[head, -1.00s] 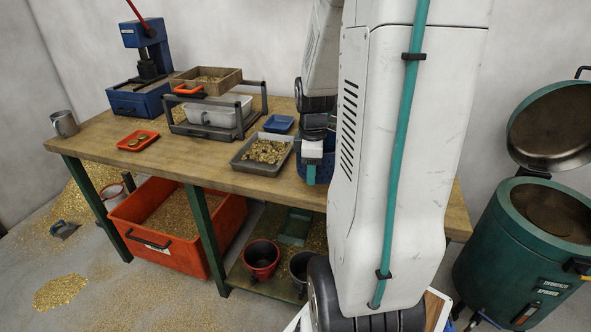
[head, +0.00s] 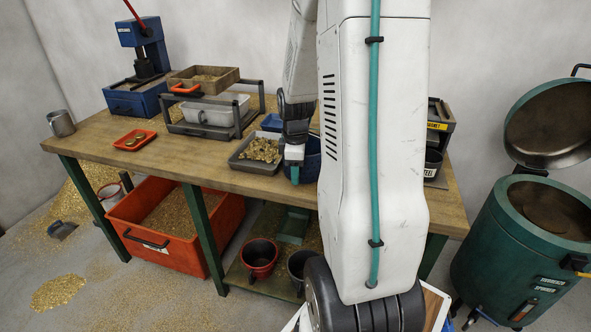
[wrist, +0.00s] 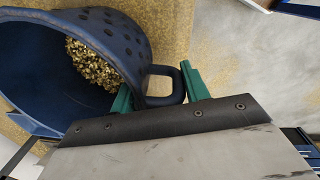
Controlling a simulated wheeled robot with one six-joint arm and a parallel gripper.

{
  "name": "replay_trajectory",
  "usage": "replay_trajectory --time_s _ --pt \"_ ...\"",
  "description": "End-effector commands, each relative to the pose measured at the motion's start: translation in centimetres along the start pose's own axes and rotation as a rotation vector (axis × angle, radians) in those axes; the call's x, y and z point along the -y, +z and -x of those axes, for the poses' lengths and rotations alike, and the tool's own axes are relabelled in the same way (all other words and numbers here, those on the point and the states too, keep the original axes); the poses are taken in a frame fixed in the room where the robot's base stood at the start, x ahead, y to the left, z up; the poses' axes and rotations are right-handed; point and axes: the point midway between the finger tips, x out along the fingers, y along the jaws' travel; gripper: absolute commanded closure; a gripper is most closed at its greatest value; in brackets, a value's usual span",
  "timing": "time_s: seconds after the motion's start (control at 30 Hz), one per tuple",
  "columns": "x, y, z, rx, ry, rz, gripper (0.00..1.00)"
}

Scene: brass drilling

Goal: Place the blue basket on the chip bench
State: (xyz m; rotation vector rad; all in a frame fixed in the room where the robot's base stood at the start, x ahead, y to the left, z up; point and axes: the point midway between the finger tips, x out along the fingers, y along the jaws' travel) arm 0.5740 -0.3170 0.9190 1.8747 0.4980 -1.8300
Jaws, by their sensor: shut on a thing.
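The dark blue basket (head: 308,160) shows in the head view over the wooden chip bench (head: 200,166), mostly hidden behind my arm. In the wrist view the basket (wrist: 45,60) has a perforated rim, a loop handle and brass chips (wrist: 92,66) visible inside or through it. My gripper (wrist: 160,88) has green fingers on both sides of the handle and is shut on it. In the head view my gripper (head: 294,172) is at the basket's left side, beside the grey tray of chips. I cannot tell whether the basket touches the bench top.
The grey tray of chips (head: 236,160) and a small blue tray (head: 272,122) are close by on the left. A dark rack (head: 437,130) stands on the bench's right end. An orange bin (head: 180,245) is below. A green spinner (head: 515,255) stands right.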

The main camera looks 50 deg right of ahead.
Motion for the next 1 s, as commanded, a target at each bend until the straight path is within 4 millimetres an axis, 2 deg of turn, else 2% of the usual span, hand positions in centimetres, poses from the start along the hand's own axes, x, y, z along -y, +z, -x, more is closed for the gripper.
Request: replay_trajectory --time_s 0.07,0.1,0.17,0.43,0.57,0.67,1.0 --pt "0.0 0.0 -0.2 0.000 0.001 0.000 1.00" --pt "0.0 0.0 -0.3 0.000 0.000 0.000 0.49" --pt "0.0 0.0 -0.2 0.000 0.000 0.000 0.32" --pt "0.0 0.0 -0.2 0.000 0.000 0.000 0.32" --pt "0.0 0.0 0.6 0.000 0.001 0.000 0.32" --pt "-0.1 0.0 2.1 -0.001 0.003 0.001 0.32" --pt "-0.1 0.0 9.3 -0.001 0.004 0.001 0.32"
